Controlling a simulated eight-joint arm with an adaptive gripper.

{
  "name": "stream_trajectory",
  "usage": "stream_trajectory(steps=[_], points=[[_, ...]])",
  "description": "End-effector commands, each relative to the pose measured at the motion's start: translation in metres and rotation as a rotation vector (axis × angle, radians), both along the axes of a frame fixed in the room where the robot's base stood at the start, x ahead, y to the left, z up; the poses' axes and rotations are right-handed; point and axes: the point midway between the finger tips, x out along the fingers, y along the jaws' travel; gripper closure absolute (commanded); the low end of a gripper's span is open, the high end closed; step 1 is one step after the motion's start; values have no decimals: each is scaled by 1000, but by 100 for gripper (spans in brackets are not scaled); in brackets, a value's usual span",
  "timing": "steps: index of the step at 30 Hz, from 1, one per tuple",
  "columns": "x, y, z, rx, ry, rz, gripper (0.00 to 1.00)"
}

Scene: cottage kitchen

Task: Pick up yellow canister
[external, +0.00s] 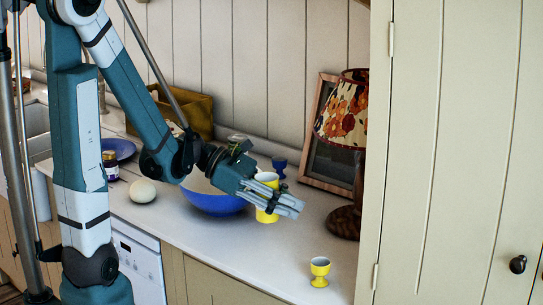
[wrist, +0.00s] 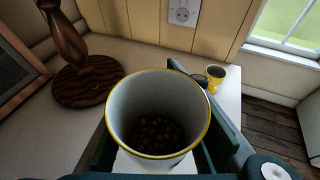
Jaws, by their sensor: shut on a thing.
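The yellow canister (external: 268,212) is upright at my gripper in the external view, partly hidden behind the fingers. In the wrist view the canister (wrist: 158,82) shows from above, with a yellow rim, a pale inside and small brown pieces at the bottom. My gripper (external: 290,204) is shut on it, with a finger on either side. Its base is at or close to the counter; I cannot tell whether it touches.
On the counter (external: 230,250), a blue bowl (external: 215,204) stands left of the canister and a yellow egg cup (external: 320,271) in front right. A lamp (external: 345,115) and picture frame (external: 326,172) stand behind right. A blue cup (external: 279,167) is behind; a white egg (external: 143,190) lies left.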

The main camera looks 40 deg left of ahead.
Motion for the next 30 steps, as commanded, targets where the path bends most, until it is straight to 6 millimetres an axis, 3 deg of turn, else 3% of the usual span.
stream_trajectory(steps=[9, 30], points=[[0, 0, 19, 0, 0, 0, 98], [0, 0, 19, 0, 0, 0, 98]])
